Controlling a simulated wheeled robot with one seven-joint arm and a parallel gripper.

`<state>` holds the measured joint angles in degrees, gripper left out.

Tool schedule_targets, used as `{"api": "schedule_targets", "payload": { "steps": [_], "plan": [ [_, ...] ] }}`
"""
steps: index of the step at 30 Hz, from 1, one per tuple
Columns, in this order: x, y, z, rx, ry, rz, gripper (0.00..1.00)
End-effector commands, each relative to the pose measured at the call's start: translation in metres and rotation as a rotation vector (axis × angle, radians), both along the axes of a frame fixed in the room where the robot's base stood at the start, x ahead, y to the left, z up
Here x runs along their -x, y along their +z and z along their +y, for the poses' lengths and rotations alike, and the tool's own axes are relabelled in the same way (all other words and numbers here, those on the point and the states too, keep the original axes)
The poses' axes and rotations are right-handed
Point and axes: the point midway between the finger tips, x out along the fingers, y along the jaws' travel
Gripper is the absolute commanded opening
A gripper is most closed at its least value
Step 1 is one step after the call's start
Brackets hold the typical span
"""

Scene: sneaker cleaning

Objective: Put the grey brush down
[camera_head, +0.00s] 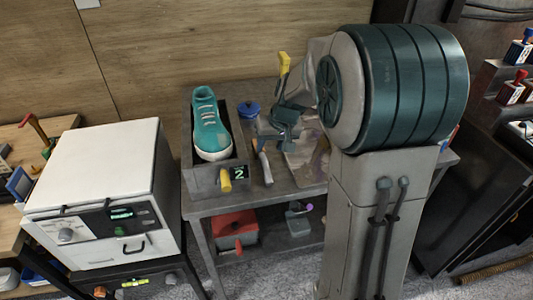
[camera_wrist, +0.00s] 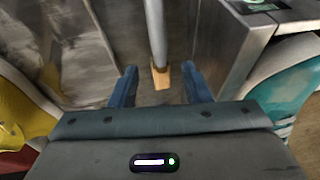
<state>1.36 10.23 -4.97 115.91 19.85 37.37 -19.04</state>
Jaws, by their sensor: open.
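The grey brush (camera_head: 264,166) lies on the workbench (camera_head: 284,182), just right of the grey tray that holds the teal sneaker (camera_head: 210,128). In the wrist view its grey shaft (camera_wrist: 155,28) runs away from me, with an orange-tan end nearest my fingers. My gripper (camera_wrist: 158,78) is open, its two blue fingers apart on either side of that end, with no visible contact. In the head view my gripper (camera_head: 272,138) is low over the bench, partly hidden by my arm. The exact gap to the bench is unclear.
The grey tray (camera_head: 205,182) has a yellow part and a "2" display on its front. A blue round container (camera_head: 249,109) stands behind the brush. A stained board (camera_head: 306,165) lies to the right. A white oven-like box (camera_head: 95,180) stands at left.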

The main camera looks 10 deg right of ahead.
Motion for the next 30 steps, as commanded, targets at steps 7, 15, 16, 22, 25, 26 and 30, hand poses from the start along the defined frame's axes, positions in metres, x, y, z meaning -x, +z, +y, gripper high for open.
{"api": "schedule_targets", "payload": {
  "steps": [7,15,16,22,25,26,30],
  "plan": [
    [0.012,0.035,-0.006,0.000,0.000,-0.002,0.43],
    [0.049,0.052,0.000,0.012,0.006,0.009,0.43],
    [0.060,0.054,0.002,0.017,0.007,0.013,0.43],
    [0.144,0.060,0.012,0.067,0.013,0.041,0.43],
    [0.183,0.056,0.013,0.099,0.011,0.053,0.43],
    [0.193,0.055,0.013,0.108,0.009,0.055,0.43],
    [0.227,0.047,0.011,0.144,0.004,0.065,0.43]
  ]
}}
